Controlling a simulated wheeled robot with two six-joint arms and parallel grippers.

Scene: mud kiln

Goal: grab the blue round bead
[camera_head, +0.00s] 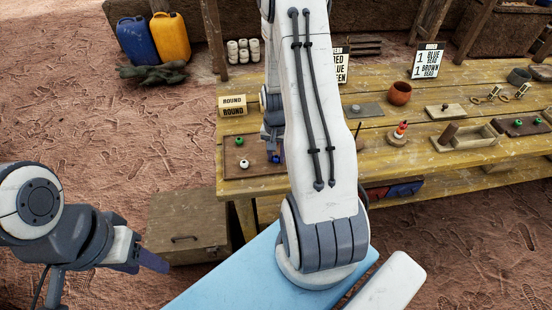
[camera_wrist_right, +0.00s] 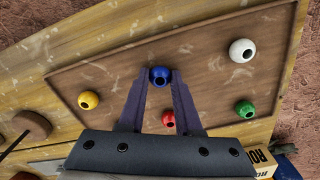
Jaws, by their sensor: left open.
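The blue round bead (camera_wrist_right: 159,75) is between the fingertips of my right gripper (camera_wrist_right: 160,78) in the right wrist view, with the fingertips against its two sides. It is over the brown wooden tray (camera_wrist_right: 90,65), and whether it is clear of the tray surface cannot be told. In the head view the blue bead (camera_head: 276,158) is partly hidden by my right gripper (camera_head: 274,150), and my right arm covers the tray's right part. My left gripper (camera_head: 148,260) is open and empty, low at the left, away from the table.
On the tray lie a red bead (camera_wrist_right: 168,118), a yellow bead (camera_wrist_right: 89,100), a white bead (camera_wrist_right: 242,50) and a green bead (camera_wrist_right: 245,109). Small boxes (camera_head: 233,105) stand behind the tray. A sign (camera_head: 427,61) reads "1 blue bead, 1 brown bead". A wooden chest (camera_head: 187,226) stands beside the table.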

